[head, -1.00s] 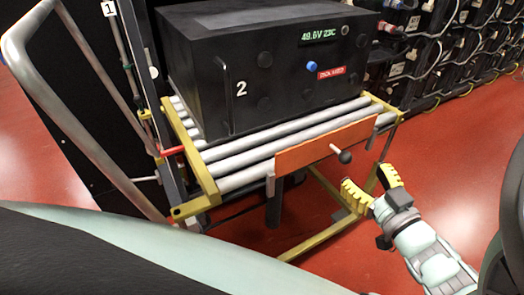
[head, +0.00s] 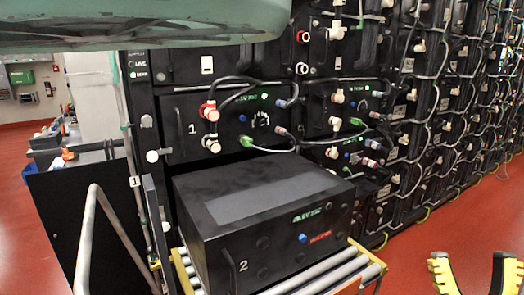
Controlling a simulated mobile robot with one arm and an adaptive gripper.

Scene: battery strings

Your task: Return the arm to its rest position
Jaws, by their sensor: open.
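My gripper (head: 476,270) is at the bottom right edge of the head view. Its two yellow-padded fingers point up and stand wide apart, with only red floor showing between them. It is empty and apart from the trolley on its left. The rest of the gripper and its wrist are below the picture. A pale green part of my arm crosses the top left of the view.
A black battery module marked 2 (head: 262,205) sits on the roller trolley (head: 372,272), against the battery rack (head: 230,150). A grey handrail (head: 88,235) stands at left. Red floor (head: 455,225) is clear at right.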

